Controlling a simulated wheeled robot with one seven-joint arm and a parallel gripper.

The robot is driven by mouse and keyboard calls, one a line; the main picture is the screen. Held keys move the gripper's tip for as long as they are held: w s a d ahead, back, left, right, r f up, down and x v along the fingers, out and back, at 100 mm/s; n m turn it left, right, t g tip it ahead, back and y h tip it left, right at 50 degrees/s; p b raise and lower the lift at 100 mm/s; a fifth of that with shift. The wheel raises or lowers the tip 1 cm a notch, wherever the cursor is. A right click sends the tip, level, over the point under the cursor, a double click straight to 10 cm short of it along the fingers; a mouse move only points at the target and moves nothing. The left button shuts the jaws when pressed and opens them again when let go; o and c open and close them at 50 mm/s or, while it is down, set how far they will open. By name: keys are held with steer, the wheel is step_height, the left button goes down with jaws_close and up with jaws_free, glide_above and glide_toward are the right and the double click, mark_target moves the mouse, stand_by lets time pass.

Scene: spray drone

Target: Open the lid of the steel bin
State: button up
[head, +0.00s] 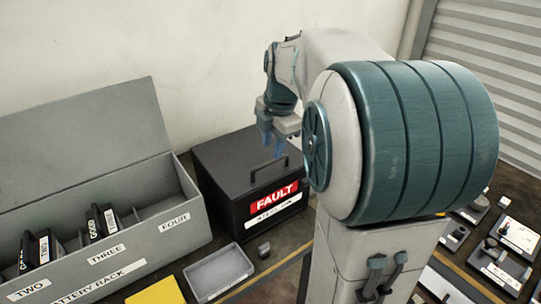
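The dark bin (225,175) with a red FAULT label stands against the wall, in the middle of the head view. A white label below the red one is too small to read surely. Its lid (228,158) is down, with a thin bar handle (268,168) on top near the front. My gripper (273,145) points downward above the lid, behind the handle in the picture. It seems apart from the handle and holds nothing that I can see. The gap between its fingers is unclear. My arm hides the bin's right side.
A grey battery rack (150,240) with its lid raised stands at left, holding several dark batteries. A small grey tray (218,272), a yellow item (156,292) and a small grey piece (263,250) lie in front. Small parts (502,262) lie on the bench at right.

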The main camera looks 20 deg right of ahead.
mark_target(270, 162)
steer(key=shift+w+f, duration=0.25)
steer(key=shift+f, duration=0.9)
steer(key=shift+w+f, duration=0.2)
steer(key=shift+f, duration=0.95)
